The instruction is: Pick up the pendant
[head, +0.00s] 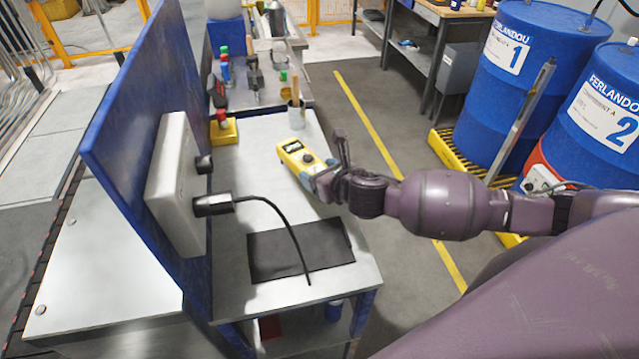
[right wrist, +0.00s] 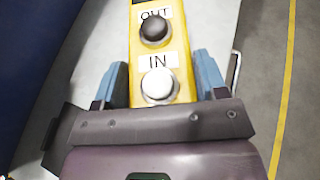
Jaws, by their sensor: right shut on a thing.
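The pendant is a yellow control box (head: 297,155) with a dark screen, over the workbench's right side in the head view. In the right wrist view the pendant (right wrist: 177,55) shows a black button marked OUT and a white button marked IN. My right gripper (head: 323,182) is shut on its near end. In the right wrist view the blue fingers of the right gripper (right wrist: 158,85) stand on either side of the pendant. I cannot tell whether the pendant touches the bench top. My left gripper is not in view.
The metal bench (head: 240,155) carries a black mat (head: 300,250) in front. A grey box (head: 178,185) with a black cable is on the blue panel (head: 135,90). A cup (head: 296,115) and tools stand farther back. Blue barrels (head: 515,75) stand at the right.

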